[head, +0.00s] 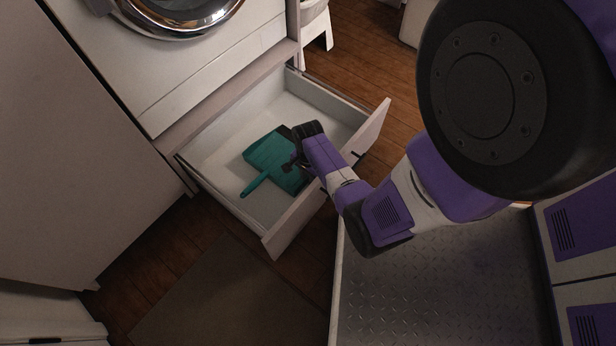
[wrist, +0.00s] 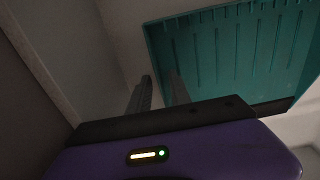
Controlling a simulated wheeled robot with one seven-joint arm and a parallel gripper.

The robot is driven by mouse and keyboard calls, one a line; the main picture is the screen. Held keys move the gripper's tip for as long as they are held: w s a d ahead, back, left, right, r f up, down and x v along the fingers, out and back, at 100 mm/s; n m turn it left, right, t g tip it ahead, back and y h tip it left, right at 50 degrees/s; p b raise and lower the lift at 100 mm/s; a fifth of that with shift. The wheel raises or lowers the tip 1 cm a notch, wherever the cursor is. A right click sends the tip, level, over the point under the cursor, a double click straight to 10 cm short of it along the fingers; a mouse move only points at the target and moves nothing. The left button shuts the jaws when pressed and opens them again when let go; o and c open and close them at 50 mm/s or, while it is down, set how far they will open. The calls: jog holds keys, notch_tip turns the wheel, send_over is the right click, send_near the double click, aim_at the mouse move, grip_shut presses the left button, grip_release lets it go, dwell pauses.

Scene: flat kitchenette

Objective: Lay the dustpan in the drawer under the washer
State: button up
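The teal dustpan (head: 273,154) is inside the open drawer (head: 232,128) under the washer (head: 196,72), its handle pointing to the lower left. I cannot tell whether it rests on the drawer floor or sits slightly above it. My gripper (head: 294,163) is at the pan's right side, over the drawer. In the wrist view, my gripper's fingers (wrist: 159,84) are a small gap apart at the left edge of the ridged dustpan (wrist: 235,50). Whether they pinch that edge is not clear. Part of the pan is hidden by my gripper.
The drawer's front panel (head: 283,232) stands close beneath my forearm. A tall cabinet (head: 70,150) is left of the drawer. A dark mat (head: 235,300) lies on the wooden floor in front. A white stool (head: 318,30) stands beyond the washer.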

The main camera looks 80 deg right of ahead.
notch_tip(320, 180, up, 12)
jog(key=p, duration=0.7)
jog(key=shift+r, duration=0.15)
